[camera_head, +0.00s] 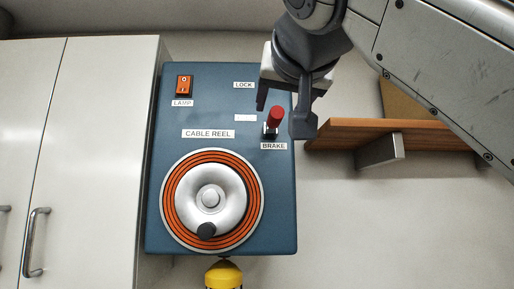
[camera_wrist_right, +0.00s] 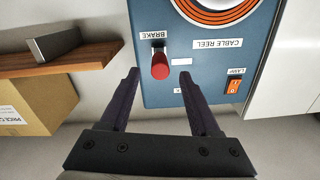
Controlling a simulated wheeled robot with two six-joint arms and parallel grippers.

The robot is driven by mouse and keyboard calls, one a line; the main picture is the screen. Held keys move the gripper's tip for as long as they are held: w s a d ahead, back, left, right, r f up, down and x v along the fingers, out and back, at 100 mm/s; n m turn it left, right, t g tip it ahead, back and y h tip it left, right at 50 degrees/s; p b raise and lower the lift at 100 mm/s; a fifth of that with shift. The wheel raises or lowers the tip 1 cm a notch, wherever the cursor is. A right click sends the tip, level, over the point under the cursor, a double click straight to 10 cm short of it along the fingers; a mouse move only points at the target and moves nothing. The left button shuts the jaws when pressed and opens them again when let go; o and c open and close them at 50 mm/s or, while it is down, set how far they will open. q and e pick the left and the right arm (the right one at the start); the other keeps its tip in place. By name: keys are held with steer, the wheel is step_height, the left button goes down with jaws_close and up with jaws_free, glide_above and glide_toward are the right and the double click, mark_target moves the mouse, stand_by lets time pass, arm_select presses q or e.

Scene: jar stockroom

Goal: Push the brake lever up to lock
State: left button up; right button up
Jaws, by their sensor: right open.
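The brake lever (camera_head: 275,115) has a red knob on a small metal base, just above the BRAKE label on the blue cable reel panel (camera_head: 225,130). The LOCK label (camera_head: 244,85) is higher on the panel, and the lever is well below it. In the right wrist view the red knob (camera_wrist_right: 160,68) shows between the two dark fingertips. My right gripper (camera_head: 282,116) is open, coming from above, with one finger on each side of the lever. No contact with the knob is visible. My left gripper is not in view.
An orange lamp switch (camera_head: 184,86) is at the panel's upper left. The round reel with a crank (camera_head: 212,199) fills the lower panel. A wooden shelf (camera_head: 400,126) juts out at right, close to my right gripper. White cabinets (camera_head: 95,150) stand at left. A cardboard box (camera_wrist_right: 35,105) shows in the wrist view.

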mark_target(278, 112)
steer(key=w+p, duration=0.1)
steer(key=w, duration=0.3)
steer(key=shift+w+r, duration=0.1)
steer(key=shift+w, duration=0.2)
steer(key=shift+w+p, duration=0.4)
steer(key=shift+w, duration=0.3)
steer(key=shift+c, duration=0.3)
jaws_close()
stand_by(0.4)
